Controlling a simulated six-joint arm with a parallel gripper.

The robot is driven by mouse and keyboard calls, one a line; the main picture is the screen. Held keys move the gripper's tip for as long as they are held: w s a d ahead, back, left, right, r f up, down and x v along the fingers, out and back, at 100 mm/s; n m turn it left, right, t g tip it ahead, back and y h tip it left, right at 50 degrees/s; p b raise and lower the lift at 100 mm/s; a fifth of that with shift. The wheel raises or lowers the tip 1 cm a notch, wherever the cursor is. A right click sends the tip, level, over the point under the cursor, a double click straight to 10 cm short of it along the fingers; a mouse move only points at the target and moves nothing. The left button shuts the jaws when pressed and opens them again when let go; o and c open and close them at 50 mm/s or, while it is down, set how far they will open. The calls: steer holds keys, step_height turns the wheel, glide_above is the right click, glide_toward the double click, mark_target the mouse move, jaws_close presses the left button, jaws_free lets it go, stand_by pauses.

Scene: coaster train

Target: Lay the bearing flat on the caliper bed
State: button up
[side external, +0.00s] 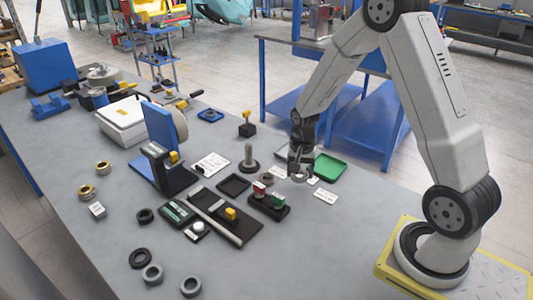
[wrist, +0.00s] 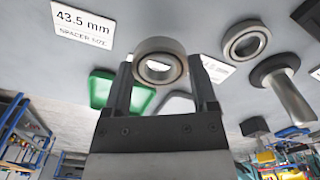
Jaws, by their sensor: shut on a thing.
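My gripper (side external: 299,172) is shut on a bearing, a steel ring with a darker inner band. In the wrist view the bearing (wrist: 160,46) sits between the two dark fingertips (wrist: 160,72). In the side view it is small and partly hidden by the fingers, close to the bench at the right end of the work area. What looks like the caliper bed (side external: 246,229), a long black plate with a silver rail and a yellow slider (side external: 230,213), lies to the left and nearer the camera, apart from the gripper.
A black stand with red and green blocks (side external: 268,207) lies between gripper and plate. A grey post on a round base (side external: 249,160) stands left of the gripper. Another ring (wrist: 246,40) lies near a label. Loose rings (side external: 153,274) lie front left.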

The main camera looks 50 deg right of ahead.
steer(key=shift+r, duration=0.3)
steer(key=shift+r, duration=3.1)
steer(key=n, duration=1.2)
glide_above(210, 202)
step_height(210, 202, down, 4)
steer(key=shift+r, duration=0.25)
steer(key=shift+f, duration=0.6)
steer(key=shift+f, duration=0.15)
steer(key=shift+f, duration=2.05)
